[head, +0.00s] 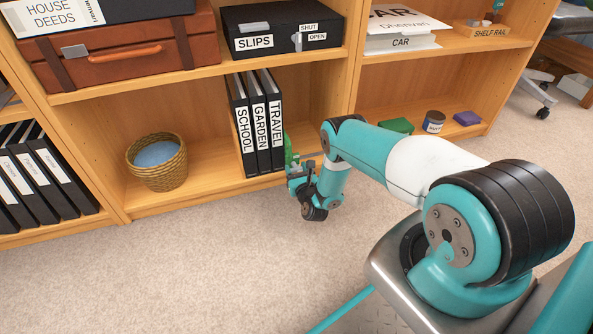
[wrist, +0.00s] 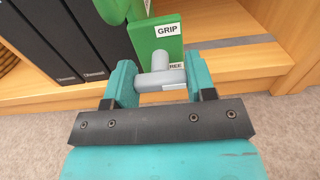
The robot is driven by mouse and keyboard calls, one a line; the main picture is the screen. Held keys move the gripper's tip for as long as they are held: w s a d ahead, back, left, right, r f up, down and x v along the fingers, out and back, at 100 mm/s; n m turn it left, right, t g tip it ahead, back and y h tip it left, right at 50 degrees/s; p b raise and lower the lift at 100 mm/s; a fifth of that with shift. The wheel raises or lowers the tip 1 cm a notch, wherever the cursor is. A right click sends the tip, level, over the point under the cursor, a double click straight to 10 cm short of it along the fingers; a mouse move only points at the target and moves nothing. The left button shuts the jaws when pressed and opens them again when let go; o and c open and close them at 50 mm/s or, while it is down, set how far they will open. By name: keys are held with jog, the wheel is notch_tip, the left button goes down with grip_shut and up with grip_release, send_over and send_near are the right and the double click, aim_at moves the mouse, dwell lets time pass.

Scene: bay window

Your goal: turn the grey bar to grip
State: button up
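The green holder (wrist: 150,42) stands at the shelf's front edge, with a "GRIP" label (wrist: 167,29) above a partly covered label ending in "REE" (wrist: 176,66). The grey bar (wrist: 160,81) lies crosswise in the wrist view, with a short grey stem behind it. My gripper (wrist: 161,84) has one finger at each end of the bar, and both fingers appear to touch it. In the head view the green holder (head: 289,150) shows beside the "TRAVEL" binder, mostly hidden behind my gripper (head: 297,172); the bar cannot be made out there.
Black binders (head: 258,125) stand just left of the holder, and a wicker basket (head: 158,165) sits farther left. A green item (head: 397,126), a jar (head: 433,122) and a purple item (head: 467,118) lie to the right. The carpet in front is clear.

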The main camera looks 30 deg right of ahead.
jog(key=c, duration=0.3)
jog(key=n, duration=0.3)
jog(key=shift+n, duration=0.4)
jog(key=n, duration=0.4)
jog(key=shift+f+n, duration=0.1)
jog(key=shift+n, duration=0.2)
jog(key=n, duration=0.5)
jog(key=shift+a, duration=0.1)
jog(key=shift+n, duration=2.3)
jog(key=shift+b, duration=0.3)
